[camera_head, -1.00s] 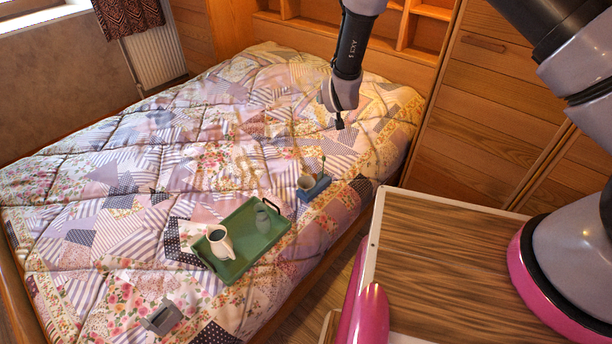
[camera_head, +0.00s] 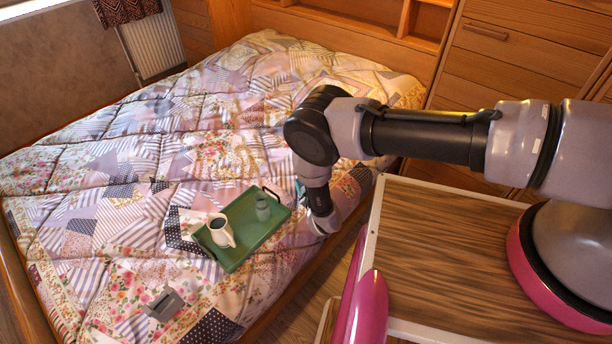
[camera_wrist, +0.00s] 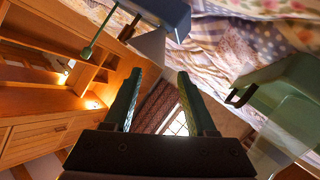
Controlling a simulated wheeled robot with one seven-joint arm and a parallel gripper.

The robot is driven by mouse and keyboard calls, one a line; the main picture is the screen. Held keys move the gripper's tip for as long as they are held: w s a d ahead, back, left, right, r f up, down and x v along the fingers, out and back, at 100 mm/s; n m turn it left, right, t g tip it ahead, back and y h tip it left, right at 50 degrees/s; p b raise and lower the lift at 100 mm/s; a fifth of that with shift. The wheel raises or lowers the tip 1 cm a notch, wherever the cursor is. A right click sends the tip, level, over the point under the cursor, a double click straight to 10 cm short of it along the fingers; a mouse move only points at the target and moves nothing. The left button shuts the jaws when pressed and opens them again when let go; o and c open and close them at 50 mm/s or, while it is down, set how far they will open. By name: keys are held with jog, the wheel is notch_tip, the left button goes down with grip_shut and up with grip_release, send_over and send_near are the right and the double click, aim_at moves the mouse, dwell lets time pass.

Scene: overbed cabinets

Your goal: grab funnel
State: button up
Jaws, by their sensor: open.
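My gripper (camera_wrist: 160,76) is open, with two green-black fingers apart and nothing between them in the wrist view. In the head view its fingers are hidden by my wrist, low by the bed's right edge, right of the green tray (camera_head: 231,258). On the tray stand a white jug (camera_head: 219,233) and a small grey-green narrow-topped piece (camera_head: 262,208), which may be the funnel. A blue holder (camera_wrist: 170,14) with a green ball-ended rod (camera_wrist: 92,48) and a grey tapered piece (camera_wrist: 151,46) shows in the wrist view; that piece could also be the funnel. I cannot tell which.
The quilted bed (camera_head: 130,200) carries the tray and a small grey object (camera_head: 165,303) at the front. Wooden cabinets (camera_head: 490,60) stand behind and to the right. The tray's dark handle (camera_wrist: 238,96) shows close by in the wrist view. The bed's left half is clear.

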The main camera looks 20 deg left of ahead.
jog(key=shift+x, duration=3.2)
jog(key=shift+d+r, duration=0.1)
jog(key=shift+r, duration=0.05)
grip_shut()
